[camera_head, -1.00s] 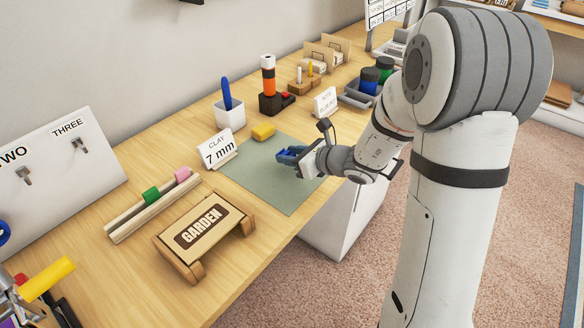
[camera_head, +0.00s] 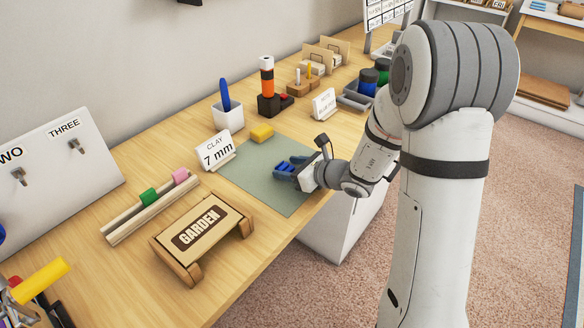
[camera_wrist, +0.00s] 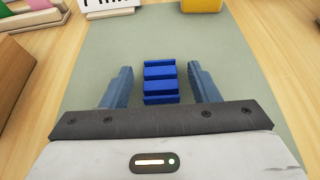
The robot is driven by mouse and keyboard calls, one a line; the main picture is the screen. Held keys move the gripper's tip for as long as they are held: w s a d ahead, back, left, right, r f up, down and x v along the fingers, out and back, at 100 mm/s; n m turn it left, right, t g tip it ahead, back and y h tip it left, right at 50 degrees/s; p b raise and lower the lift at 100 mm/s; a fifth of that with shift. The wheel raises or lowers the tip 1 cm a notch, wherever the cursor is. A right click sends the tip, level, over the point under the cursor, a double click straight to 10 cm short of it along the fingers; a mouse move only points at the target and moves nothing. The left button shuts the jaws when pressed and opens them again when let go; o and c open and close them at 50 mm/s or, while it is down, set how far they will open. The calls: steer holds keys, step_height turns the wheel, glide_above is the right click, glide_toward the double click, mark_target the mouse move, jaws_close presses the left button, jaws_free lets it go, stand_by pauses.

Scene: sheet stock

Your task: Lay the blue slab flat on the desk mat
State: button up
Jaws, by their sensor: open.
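The blue slab (camera_wrist: 160,84) shows in the wrist view as a dark blue piece with brighter blue ridges or steps across it. It appears to rest on the grey-green desk mat (camera_head: 250,175), which also shows in the wrist view (camera_wrist: 235,60). My gripper (camera_wrist: 160,74) is open, with one finger on each side of the slab and a visible gap at both sides. In the head view my gripper (camera_head: 285,168) is low over the mat's right part, and the fingers partly hide the slab.
A yellow block (camera_head: 262,132) sits at the mat's back edge. A "CLAY 7 mm" sign (camera_head: 216,150) stands at its left edge. A GARDEN stand (camera_head: 203,235) and a wooden rail (camera_head: 150,208) are to the front left. The mat's left and front parts are clear.

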steer(key=shift+r, duration=0.15)
steer(key=shift+s+d+r, duration=0.1)
steer(key=shift+s+d, duration=0.05)
steer(key=shift+d, duration=0.1)
steer(key=p+v, duration=0.1)
steer(key=v, duration=1)
steer(key=shift+s+r, duration=0.1)
steer(key=shift+r, duration=0.05)
steer(key=s+a+r+n+g+h, duration=0.25)
steer(key=s+n+g, duration=0.45)
steer(key=s+n, duration=0.7)
steer(key=s+d+r+n+h, duration=0.2)
steer(key=s+d+n+h, duration=0.2)
steer(key=d+n+h, duration=0.4)
steer(key=d+n, duration=0.1)
steer(key=n, duration=0.2)
steer(key=shift+d+r+n+t, duration=0.3)
steer(key=shift+r, duration=0.1)
